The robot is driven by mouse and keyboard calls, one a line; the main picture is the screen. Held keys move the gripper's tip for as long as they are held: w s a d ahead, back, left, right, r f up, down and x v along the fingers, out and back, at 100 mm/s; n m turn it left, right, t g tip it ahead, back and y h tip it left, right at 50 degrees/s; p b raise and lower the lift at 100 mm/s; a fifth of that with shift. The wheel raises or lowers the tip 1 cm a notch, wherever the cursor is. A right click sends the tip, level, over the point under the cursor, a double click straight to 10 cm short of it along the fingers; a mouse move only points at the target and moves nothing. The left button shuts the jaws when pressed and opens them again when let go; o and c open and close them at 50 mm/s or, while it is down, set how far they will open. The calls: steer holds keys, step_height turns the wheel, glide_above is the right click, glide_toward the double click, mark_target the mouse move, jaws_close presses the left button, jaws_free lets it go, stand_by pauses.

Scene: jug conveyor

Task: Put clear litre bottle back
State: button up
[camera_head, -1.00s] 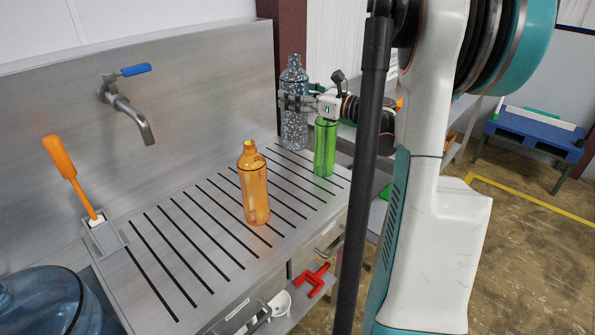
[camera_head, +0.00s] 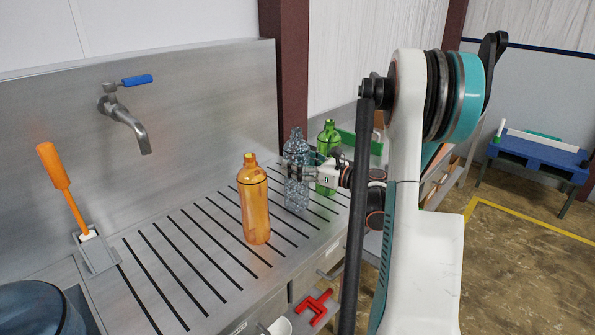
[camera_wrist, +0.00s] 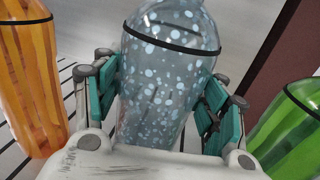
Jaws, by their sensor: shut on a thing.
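The clear litre bottle (camera_head: 297,187) is see-through with pale spots and a dark band near its shoulder. It stands upright over the slotted drainboard (camera_head: 185,262), between the orange and green bottles. I cannot tell whether its base touches the board. My gripper (camera_head: 301,168) reaches in from the right and is shut around the bottle's body. In the wrist view the teal finger pads lie on either side of the clear bottle (camera_wrist: 165,75). Its lower part is hidden behind the gripper's palm there.
An orange bottle (camera_head: 254,200) stands in front and to the left. A green bottle (camera_head: 328,141) stands close behind on the right, partly hidden by my gripper. A tap (camera_head: 130,120) and an orange-handled brush (camera_head: 66,190) are at left. The board's left half is clear.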

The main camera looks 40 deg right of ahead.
steer(key=shift+f, duration=0.95)
steer(key=shift+f+b, duration=0.15)
steer(key=shift+b, duration=0.15)
steer(key=o, duration=1.4)
steer(key=shift+c, duration=0.2)
steer(key=p+v, duration=0.2)
steer(key=v, duration=1)
steer(key=shift+r+p, duration=0.3)
steer(key=shift+p, duration=0.05)
